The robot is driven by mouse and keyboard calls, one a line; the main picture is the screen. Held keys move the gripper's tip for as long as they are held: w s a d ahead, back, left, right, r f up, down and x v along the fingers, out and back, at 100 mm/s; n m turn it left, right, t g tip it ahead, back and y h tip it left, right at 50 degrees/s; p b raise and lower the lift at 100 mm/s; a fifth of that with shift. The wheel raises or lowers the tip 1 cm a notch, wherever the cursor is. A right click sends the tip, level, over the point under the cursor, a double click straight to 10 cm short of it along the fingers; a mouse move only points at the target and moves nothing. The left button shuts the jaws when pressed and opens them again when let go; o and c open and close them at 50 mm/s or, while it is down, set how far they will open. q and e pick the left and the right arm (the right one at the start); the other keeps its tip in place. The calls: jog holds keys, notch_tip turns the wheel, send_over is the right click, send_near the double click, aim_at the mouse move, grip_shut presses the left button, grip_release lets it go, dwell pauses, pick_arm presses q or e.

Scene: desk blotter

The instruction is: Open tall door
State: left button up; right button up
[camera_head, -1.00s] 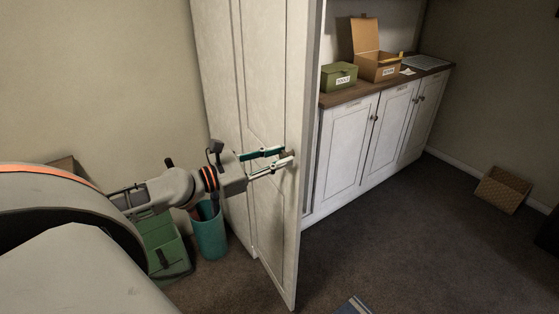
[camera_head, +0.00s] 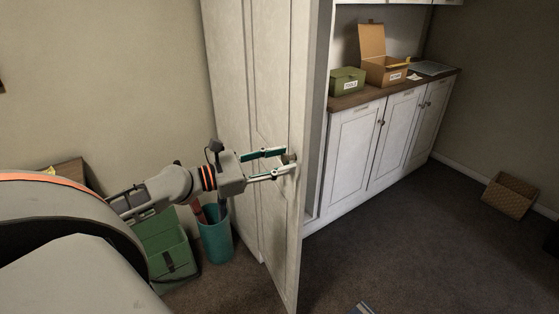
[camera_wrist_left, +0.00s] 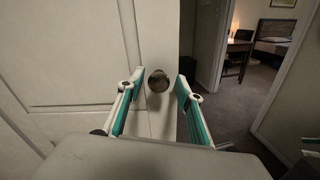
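The tall white door (camera_head: 274,70) stands ajar, its free edge toward the right of the head view. Its round knob (camera_head: 289,158) sits near that edge and also shows in the left wrist view (camera_wrist_left: 158,82). My left gripper (camera_head: 286,162) is at the knob, with one finger on each side. In the left wrist view my left gripper (camera_wrist_left: 160,82) has its fingertips apart, with a visible gap on both sides of the knob. The tall cabinet's inside is mostly hidden behind the door.
A low white cabinet (camera_head: 355,140) carries a green box (camera_head: 347,82) and an open cardboard box (camera_head: 385,70). A woven basket (camera_head: 510,195) is far right.

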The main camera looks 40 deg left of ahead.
dwell(0.3)
pick_arm(q)
jog(key=v, duration=1.2)
jog(key=shift+r, duration=0.1)
jog(key=s+d+f+m+g+y, duration=0.15)
jog(key=f+m, duration=0.25)
jog(key=f, duration=0.5)
jog(key=s+d+f+m+g+y, duration=0.1)
jog(key=s+d+f+m+y, duration=0.3)
jog(key=f, duration=0.6)
jog(key=w+d+f+m+g, duration=0.1)
jog(key=f+m+g, duration=0.1)
jog(key=f+m, duration=0.5)
jog(key=s+d+f+m, duration=0.2)
jog(key=d+f+m, duration=0.4)
jog(key=d+m, duration=0.2)
jog(key=s+d+f+m, duration=0.3)
jog(key=d+f+m, duration=0.3)
jog(key=d+m, duration=0.2)
jog(key=d, duration=0.2)
jog(key=shift+s+d+m+g+y, duration=0.25)
jog(key=shift+d+m+g+y, duration=0.05)
jog(key=shift+g+y, duration=0.05)
